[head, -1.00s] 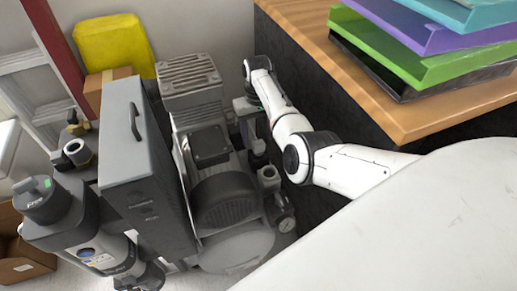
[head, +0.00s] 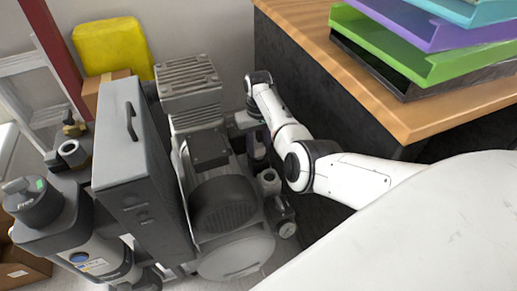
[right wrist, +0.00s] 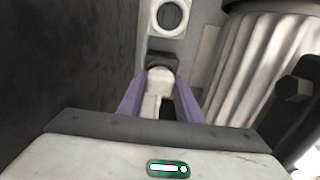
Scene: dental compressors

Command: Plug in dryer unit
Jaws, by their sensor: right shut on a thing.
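My right gripper (head: 257,152) is down in the gap between the grey compressor (head: 208,150) and the dark side of the desk. In the right wrist view its purple fingers (right wrist: 160,98) are shut on a small plug-like piece (right wrist: 160,78), pale with a dark end. A pale plate with a round dark opening (right wrist: 170,15) lies beyond the piece, apart from it in the picture. I cannot tell which unit that plate belongs to. A grey cylindrical unit with a label (head: 95,258), possibly the dryer, stands at the left. My left gripper is not in view.
A wooden desk (head: 400,125) with stacked trays (head: 420,55) is close on the right. A tall grey case (head: 128,145) stands left of the compressor. A ribbed grey part (right wrist: 262,60) is close to the fingers. A yellow container (head: 112,47) is behind.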

